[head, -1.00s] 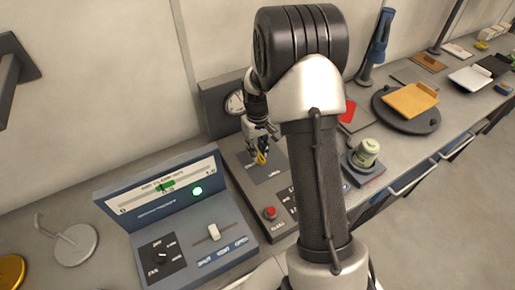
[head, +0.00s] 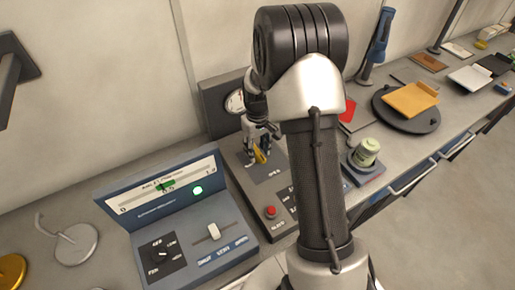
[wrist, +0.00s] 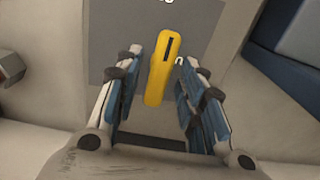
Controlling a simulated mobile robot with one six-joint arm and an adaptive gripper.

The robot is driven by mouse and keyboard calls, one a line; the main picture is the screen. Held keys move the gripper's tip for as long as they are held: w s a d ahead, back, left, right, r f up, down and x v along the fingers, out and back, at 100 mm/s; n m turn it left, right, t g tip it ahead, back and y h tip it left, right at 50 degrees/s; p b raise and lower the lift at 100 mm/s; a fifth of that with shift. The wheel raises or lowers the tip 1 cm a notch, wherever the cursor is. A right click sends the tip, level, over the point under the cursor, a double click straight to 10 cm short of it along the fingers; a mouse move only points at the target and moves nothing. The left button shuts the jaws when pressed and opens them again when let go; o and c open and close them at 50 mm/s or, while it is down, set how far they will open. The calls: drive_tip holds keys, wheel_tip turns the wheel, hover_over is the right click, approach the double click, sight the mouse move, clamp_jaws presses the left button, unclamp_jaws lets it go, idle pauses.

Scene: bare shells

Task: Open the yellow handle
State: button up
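The yellow handle (wrist: 162,70) is a short lever with a dark slot, on a grey plate (wrist: 205,20) of the panel. In the wrist view it stands between the two fingers of my gripper (wrist: 162,72). The fingers are open, and a gap shows on each side of the handle. In the head view my gripper (head: 258,145) points down over the panel, with the yellow handle (head: 260,156) at its fingertips. My arm hides part of the panel to the right.
A round gauge (head: 236,102) stands behind the handle. A red button (head: 270,212) is on the same panel. A blue-grey console (head: 185,215) with a knob and slider is at front left.

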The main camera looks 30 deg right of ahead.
sight(258, 151)
wheel_tip(258, 151, up, 12)
idle(0.7)
idle(0.4)
